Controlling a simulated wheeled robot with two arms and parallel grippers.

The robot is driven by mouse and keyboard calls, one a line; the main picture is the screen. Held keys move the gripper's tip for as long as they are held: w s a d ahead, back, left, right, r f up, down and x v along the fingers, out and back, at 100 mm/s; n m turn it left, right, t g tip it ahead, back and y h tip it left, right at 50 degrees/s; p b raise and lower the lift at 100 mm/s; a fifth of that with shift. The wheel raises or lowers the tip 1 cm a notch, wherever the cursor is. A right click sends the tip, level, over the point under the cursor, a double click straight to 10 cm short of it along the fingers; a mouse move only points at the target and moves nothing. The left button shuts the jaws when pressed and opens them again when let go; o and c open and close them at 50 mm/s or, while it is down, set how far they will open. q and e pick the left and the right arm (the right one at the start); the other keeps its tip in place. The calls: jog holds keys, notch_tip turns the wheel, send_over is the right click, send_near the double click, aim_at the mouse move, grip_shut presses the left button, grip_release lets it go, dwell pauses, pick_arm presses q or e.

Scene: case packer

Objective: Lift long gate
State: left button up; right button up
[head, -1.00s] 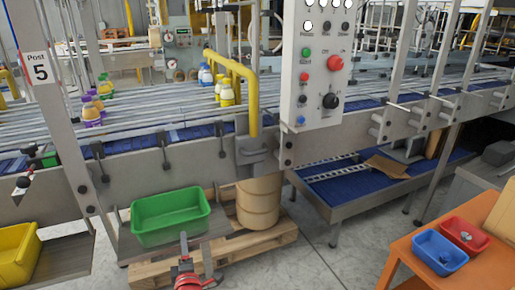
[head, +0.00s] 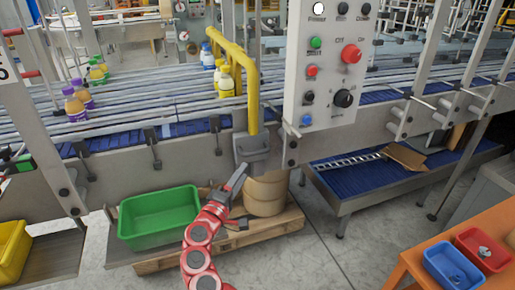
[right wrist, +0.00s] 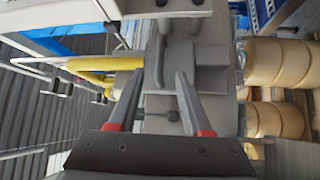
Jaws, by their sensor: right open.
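The long gate appears to be the yellow bar (head: 253,95) that bends over the conveyor and runs down its near side. Its lower end sits in a grey bracket (head: 250,152) on the conveyor's side. In the right wrist view the yellow bar (right wrist: 105,63) lies sideways and meets the grey bracket (right wrist: 205,78). My right gripper (head: 240,203) is open and empty just below the bracket. In the right wrist view its two fingers (right wrist: 158,78) point at the bracket, with grey bracket metal beyond and between the tips. Contact cannot be told. My left gripper is out of view.
A control panel (head: 330,70) stands right of the bar. Bottles (head: 75,105) stand on the conveyor. An orange table (head: 495,285) is at lower right.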

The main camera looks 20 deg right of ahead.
aim_at(257, 153)
jog(key=p+x, duration=0.2)
jog(key=x, duration=0.8)
jog(key=shift+r, duration=0.1)
jog(key=shift+w+d, duration=0.3)
jog(key=shift+w, duration=0.1)
grip_shut()
dwell(0.7)
